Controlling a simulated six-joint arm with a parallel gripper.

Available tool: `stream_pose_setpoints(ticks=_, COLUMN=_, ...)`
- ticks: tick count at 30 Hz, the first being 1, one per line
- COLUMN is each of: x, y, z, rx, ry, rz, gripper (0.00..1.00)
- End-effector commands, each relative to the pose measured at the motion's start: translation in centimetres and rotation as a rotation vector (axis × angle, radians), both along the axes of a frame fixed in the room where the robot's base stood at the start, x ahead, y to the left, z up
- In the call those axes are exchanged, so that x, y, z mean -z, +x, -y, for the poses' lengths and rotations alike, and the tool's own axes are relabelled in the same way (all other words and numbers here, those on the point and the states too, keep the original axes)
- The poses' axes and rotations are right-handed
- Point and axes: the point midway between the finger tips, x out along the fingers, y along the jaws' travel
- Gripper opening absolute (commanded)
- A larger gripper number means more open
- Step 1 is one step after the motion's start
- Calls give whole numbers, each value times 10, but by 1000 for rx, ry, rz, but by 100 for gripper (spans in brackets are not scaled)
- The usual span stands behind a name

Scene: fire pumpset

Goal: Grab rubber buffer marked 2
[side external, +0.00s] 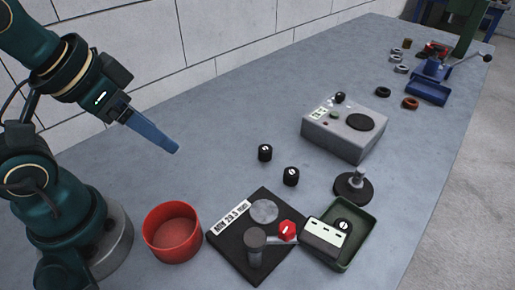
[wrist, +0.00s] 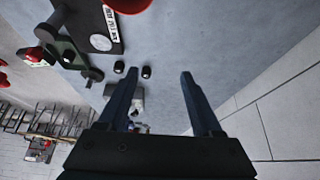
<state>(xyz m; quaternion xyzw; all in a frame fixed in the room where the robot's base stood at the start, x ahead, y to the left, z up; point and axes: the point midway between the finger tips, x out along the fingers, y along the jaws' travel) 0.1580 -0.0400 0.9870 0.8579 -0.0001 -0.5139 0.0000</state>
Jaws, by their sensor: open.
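Two short black cylinders with white marks on top, which look like rubber buffers, stand apart on the grey table in the side view: one farther left (side external: 265,152) and one nearer (side external: 291,176). A similar black piece (side external: 342,226) sits in the green tray. The marks are too small to read, so I cannot tell which is number 2. In the wrist view two dark buffers (wrist: 118,67) (wrist: 146,72) show beyond the fingers. My gripper (side external: 172,149) is open and empty, raised above the table to the left of the buffers; its two blue fingers (wrist: 160,76) are spread apart.
A red bowl (side external: 172,255) stands near my base, beside a black gauge plate (side external: 222,243) with a label. The green tray (side external: 366,219) is at the front right. The table's left-middle is clear.

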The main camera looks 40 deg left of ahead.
Motion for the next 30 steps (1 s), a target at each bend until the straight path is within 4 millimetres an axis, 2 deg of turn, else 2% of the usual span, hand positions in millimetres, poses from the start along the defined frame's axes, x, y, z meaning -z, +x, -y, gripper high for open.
stream_pose_setpoints(ticks=11, x=0, y=0, z=0, rx=0, ry=0, rz=0, gripper=67)
stream_pose_setpoints(ticks=13, x=0, y=0, z=0, rx=0, ry=0, rz=0, gripper=73)
stream_pose_setpoints(ticks=21, x=-1, y=2, z=0, rx=-9, ry=-4, rz=9, gripper=73)
stream_pose_setpoints(ticks=23, x=-8, y=10, z=-1, rx=-22, ry=-7, rz=53, gripper=73)
stream_pose_setpoints(ticks=25, x=-21, y=27, z=-2, rx=-42, ry=-11, rz=108, gripper=73)
stream_pose_setpoints(ticks=30, x=-32, y=69, z=-2, rx=-61, ry=-19, rz=148, gripper=73)
